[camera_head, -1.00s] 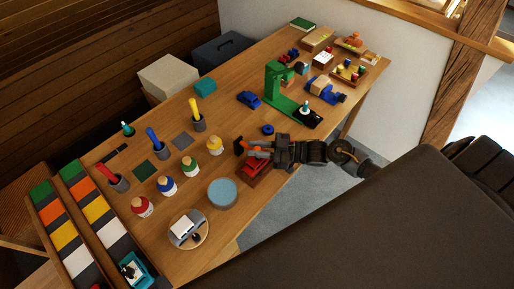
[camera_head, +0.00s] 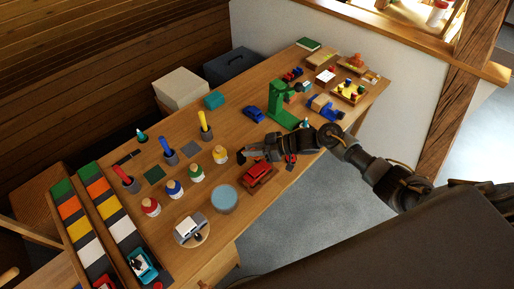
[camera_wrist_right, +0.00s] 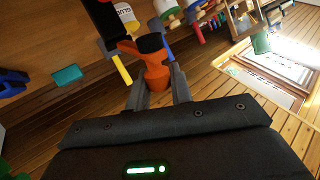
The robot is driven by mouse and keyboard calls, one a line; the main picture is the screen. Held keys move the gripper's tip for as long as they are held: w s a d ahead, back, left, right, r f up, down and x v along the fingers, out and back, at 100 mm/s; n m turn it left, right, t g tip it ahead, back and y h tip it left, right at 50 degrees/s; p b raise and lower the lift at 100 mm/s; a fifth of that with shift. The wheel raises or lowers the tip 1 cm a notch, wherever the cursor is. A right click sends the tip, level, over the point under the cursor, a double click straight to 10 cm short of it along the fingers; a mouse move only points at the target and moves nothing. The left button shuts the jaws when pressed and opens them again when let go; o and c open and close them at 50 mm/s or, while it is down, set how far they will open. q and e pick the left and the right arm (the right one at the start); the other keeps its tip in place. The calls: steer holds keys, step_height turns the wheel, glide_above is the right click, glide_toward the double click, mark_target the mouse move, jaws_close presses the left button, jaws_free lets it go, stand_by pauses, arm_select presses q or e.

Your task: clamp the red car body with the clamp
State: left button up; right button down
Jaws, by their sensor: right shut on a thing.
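The red car body (camera_head: 257,172) sits on a brown wooden block near the front edge of the table. My right gripper (camera_head: 251,153) is just behind it in the head view, above the table. It is shut on the clamp (camera_head: 242,156), which is orange with a black end. In the right wrist view the clamp (camera_wrist_right: 155,70) stands between the two grey fingers. The clamp looks apart from the car body, but the exact gap is hard to tell. My left gripper is not in view.
Several glue bottles (camera_head: 196,174) and a blue round tin (camera_head: 223,198) stand left of the car body. A green press (camera_head: 281,113) and a blue toy car (camera_head: 255,114) are behind. Colored bins (camera_head: 88,218) lie at the left.

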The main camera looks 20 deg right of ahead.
steer(key=shift+w+r, duration=0.15)
steer(key=c, duration=1.2)
jaws_free()
steer(key=shift+c, duration=0.2)
steer(key=b+v, duration=0.2)
steer(key=v, duration=0.8)
steer(key=shift+d+r+b, duration=0.2)
steer(key=shift+d+b, duration=0.1)
steer(key=shift+b, duration=0.1)
